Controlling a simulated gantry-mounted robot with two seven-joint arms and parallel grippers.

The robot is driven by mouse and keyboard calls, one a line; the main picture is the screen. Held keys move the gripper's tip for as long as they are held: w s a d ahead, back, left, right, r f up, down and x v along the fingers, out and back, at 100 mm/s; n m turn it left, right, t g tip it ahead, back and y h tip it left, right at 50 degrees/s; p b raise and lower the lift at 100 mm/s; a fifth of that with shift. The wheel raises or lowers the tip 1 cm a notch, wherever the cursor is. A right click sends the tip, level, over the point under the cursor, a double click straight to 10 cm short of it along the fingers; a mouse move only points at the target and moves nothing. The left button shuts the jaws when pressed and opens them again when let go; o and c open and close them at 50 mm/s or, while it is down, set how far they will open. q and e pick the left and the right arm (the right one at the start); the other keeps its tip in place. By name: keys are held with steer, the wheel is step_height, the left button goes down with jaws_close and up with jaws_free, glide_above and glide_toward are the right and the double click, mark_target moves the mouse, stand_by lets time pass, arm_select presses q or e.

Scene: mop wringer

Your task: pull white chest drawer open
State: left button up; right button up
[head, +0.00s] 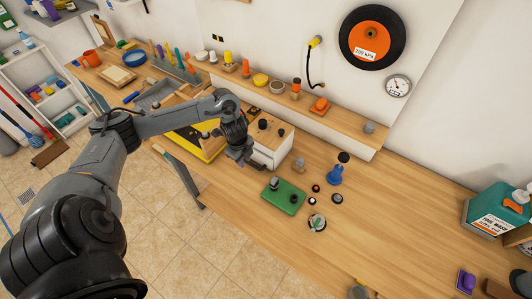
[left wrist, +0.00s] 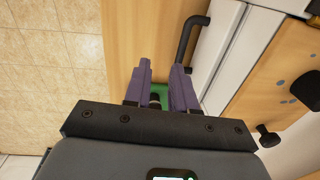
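The white chest (head: 272,150) stands on the workbench, with a wooden top holding dark knobs. In the left wrist view its white front (left wrist: 235,40) is at the right and carries a dark bar handle (left wrist: 189,38). No clear drawer opening shows. My left gripper (head: 241,158) is just in front of the chest. In the left wrist view its two purple fingers (left wrist: 161,67) are apart. The handle's near end is close to the right fingertip; I cannot tell whether they touch. The handle does not appear between the fingers. My right gripper is not in view.
A green board (head: 284,196) lies in front of the chest, with a blue plunger-like piece (head: 336,172) and small round parts to its right. A yellow-edged tray (head: 208,149) is left of the chest. A wooden ledge (head: 330,117) runs behind. The bench's right middle is clear.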

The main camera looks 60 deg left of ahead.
mark_target(252, 164)
arm_select(q)
steer(key=shift+t, duration=0.3)
steer(key=w+f, duration=0.1)
steer(key=f, duration=0.1)
steer(key=w+a+f, duration=0.1)
steer(key=f, duration=0.2)
steer(key=w+f, duration=0.2)
steer(key=shift+a+f, duration=0.3)
steer(key=shift+f, duration=0.1)
steer(key=shift+c, duration=0.3)
jaws_close()
